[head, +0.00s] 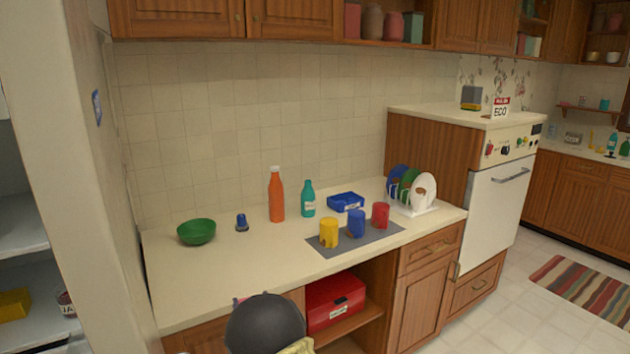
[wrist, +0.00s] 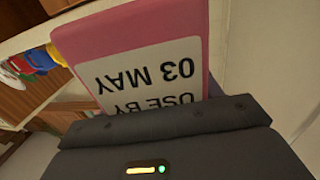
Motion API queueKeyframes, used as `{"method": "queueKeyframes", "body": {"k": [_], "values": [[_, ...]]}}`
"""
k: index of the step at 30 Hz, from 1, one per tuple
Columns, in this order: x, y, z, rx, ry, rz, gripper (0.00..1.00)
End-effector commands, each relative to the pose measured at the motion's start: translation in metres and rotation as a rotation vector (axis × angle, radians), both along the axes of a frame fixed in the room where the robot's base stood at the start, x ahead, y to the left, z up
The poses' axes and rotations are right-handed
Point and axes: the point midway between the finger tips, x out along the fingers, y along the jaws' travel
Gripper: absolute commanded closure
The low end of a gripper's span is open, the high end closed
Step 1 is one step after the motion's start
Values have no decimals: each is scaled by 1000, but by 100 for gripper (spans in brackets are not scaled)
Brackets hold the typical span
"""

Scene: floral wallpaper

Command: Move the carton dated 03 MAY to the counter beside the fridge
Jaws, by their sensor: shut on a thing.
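The pink carton (wrist: 135,32) fills the upper middle of the wrist view. Its white label reads "USE BY 03 MAY" and appears upside down. My gripper (wrist: 165,122) is shut on this carton. In the head view, the dark end of my arm (head: 265,325) is at the bottom, in front of the counter, and hides nearly all of the carton. The cream counter (head: 205,285) runs along the tiled wall. The fridge (head: 70,150) stands open at the left, beside the counter's left end.
The counter's front left is clear. A red box (head: 335,299) sits in the open shelf below.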

Motion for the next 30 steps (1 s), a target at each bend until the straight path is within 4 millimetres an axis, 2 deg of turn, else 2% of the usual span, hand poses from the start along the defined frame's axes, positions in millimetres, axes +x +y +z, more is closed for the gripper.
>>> {"method": "queueKeyframes", "body": {"k": [1,6,11,15,19,24,27,30], "values": [[-1,-15,-14,-9,4,-28,70],[-8,-68,-58,-10,4,-125,70],[-23,-123,-90,-11,2,-214,70],[-43,-176,-110,-11,3,-286,70],[-67,-229,-119,-13,3,-343,70],[-105,-288,-114,-13,1,-375,70],[-120,-308,-108,-9,0,-373,70],[-128,-316,-106,-4,-1,-368,70]]}}
